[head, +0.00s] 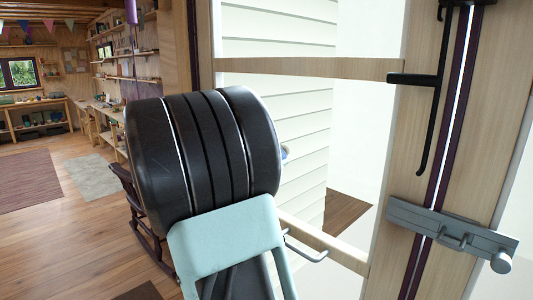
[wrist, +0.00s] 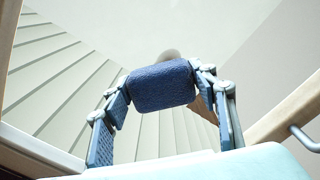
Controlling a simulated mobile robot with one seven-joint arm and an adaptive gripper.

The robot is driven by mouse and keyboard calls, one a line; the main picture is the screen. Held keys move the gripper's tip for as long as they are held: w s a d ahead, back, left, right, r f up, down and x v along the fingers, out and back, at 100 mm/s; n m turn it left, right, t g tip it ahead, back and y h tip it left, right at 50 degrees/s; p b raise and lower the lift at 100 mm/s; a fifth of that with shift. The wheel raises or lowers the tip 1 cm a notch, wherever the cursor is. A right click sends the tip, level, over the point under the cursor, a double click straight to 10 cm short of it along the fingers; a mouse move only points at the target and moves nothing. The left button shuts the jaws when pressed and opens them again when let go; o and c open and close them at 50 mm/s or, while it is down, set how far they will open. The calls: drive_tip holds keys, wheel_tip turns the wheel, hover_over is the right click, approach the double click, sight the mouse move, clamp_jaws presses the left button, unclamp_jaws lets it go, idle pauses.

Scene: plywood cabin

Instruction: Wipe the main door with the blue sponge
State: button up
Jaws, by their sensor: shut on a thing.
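The blue sponge (wrist: 162,86) is a textured dark blue block in the wrist view, clamped across my gripper (wrist: 162,88), one finger at each end. The main door (head: 310,68) fills the right of the head view. It has light wood rails and stiles around panes or openings, with pale siding showing beyond. Its wooden frame also edges the wrist view (wrist: 285,113). I cannot tell whether the sponge touches the door. My black and pale-blue arm hides most of the gripper in the head view.
A grey bolt (head: 455,233) and a black handle (head: 433,110) stick out from the door at right. A grey curved handle (head: 305,250) sits low beside my arm. A dark wooden chair (head: 140,220) stands left of my arm. Open wooden floor (head: 75,235) and rugs lie further left.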

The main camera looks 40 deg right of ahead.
sight(290, 152)
drive_tip(key=shift+s+d+b, duration=0.2)
drive_tip(key=shift+s+b, duration=0.15)
drive_tip(key=shift+s, duration=0.6)
drive_tip(key=shift+s+d+b, duration=0.15)
drive_tip(key=shift+s+b, duration=0.2)
drive_tip(key=shift+s, duration=0.55)
drive_tip(key=shift+w+r, duration=0.1)
drive_tip(key=shift+w, duration=0.3)
drive_tip(key=shift+w+a+p, duration=0.15)
drive_tip(key=shift+w+p, duration=0.4)
drive_tip(key=shift+w, duration=1.3)
drive_tip(key=shift+w+a+p, duration=0.15)
drive_tip(key=shift+w+p, duration=0.4)
drive_tip(key=shift+w, duration=1.25)
drive_tip(key=shift+s+a, duration=0.15)
drive_tip(key=shift+a, duration=1.35)
drive_tip(key=shift+s+a, duration=0.1)
drive_tip(key=shift+a, duration=1.35)
drive_tip(key=a, duration=0.3)
drive_tip(key=shift+s, duration=0.15)
drive_tip(key=shift+d, duration=0.15)
